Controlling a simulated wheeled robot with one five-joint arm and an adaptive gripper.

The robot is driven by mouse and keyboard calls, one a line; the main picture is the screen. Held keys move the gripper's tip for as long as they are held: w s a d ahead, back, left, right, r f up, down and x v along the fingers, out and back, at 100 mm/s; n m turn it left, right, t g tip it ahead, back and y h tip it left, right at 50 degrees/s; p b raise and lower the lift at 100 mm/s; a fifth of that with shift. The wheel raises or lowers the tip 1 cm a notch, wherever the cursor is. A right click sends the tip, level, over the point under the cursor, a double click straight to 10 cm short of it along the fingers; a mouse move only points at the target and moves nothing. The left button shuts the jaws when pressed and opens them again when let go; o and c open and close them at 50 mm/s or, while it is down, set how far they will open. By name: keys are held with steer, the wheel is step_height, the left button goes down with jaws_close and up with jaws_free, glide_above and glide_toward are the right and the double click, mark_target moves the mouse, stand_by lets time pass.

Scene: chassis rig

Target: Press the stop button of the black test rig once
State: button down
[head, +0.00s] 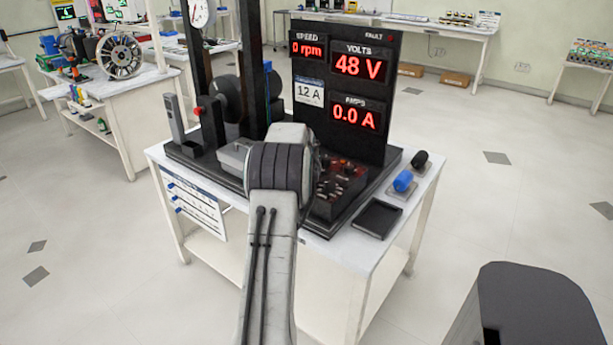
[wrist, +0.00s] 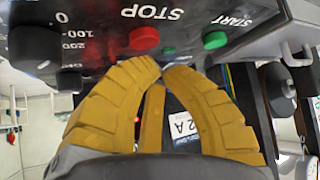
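The black test rig stands on a white table in the head view, with its display panel (head: 340,85) reading 0 rpm, 48 V and 0.0 A. In the wrist view the red stop button (wrist: 144,39) sits on the black control panel (wrist: 95,30) beside the word STOP. The green start button (wrist: 215,40) is to its right. My gripper (wrist: 163,68) shows yellow fingers with their tips brought together, empty, just below the stop button in the picture. I cannot tell whether a tip touches it. In the head view my arm hides the gripper and part of the control panel.
A black knob (wrist: 35,47) with a number scale is left of the stop button. A dark upright post (head: 250,70) rises behind my arm. Floor around the table is clear.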

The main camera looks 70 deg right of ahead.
steer(key=shift+r, duration=0.1)
steer(key=shift+r+p, duration=1.8)
steer(key=shift+r, duration=0.65)
